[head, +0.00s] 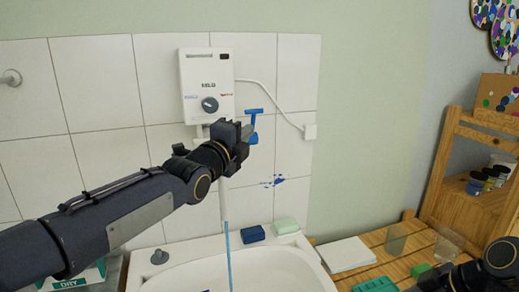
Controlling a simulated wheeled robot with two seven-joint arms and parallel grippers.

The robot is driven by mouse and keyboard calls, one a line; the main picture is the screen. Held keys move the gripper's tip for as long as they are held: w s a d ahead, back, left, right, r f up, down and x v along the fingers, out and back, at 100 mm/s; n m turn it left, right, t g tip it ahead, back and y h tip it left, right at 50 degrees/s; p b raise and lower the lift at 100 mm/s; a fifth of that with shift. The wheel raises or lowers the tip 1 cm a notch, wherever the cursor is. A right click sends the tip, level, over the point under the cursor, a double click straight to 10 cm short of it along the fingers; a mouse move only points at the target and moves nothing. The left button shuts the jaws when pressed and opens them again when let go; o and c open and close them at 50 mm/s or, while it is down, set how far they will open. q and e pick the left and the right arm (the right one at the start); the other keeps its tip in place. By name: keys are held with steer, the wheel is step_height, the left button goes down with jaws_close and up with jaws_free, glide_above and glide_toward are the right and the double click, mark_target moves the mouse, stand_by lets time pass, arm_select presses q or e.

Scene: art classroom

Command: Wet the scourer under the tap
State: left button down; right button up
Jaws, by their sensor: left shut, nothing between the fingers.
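My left gripper (241,139) is shut and empty, in front of the wall heater, beside its blue tap lever (254,117). I cannot tell whether it touches the lever. A thin blue stream of water (228,255) falls into the white sink (185,262); the spout's upper part is hidden behind my gripper. A dark blue block (253,234) and a pale green block (287,226) lie on the sink's back ledge. A dark green pad (376,285) lies on the wooden table; I cannot tell which is the scourer. My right gripper (438,279) is low at the right, partly cut off.
The white heater (207,85) hangs on the tiled wall. The slatted wooden table (392,262) holds white paper (345,254), clear cups (396,240) and a bright green block (420,270). A wooden shelf (465,180) with paint jars stands at the right. A box (85,277) is at lower left.

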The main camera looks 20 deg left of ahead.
arm_select(q)
steer(key=p, duration=0.4)
glide_toward(260, 112)
steer(key=w+d, duration=0.3)
arm_select(e)
step_height(260, 112, up, 4)
steer(key=shift+r, duration=0.25)
arm_select(q)
steer(key=shift+w+a+r+p, duration=0.35)
steer(key=shift+w+a+p, duration=0.35)
steer(key=shift+w, duration=0.2)
steer(key=shift+w+a, duration=0.2)
arm_select(e)
step_height(260, 112, up, 2)
arm_select(q)
steer(key=shift+w+a+f, duration=0.1)
steer(key=shift+w, duration=0.15)
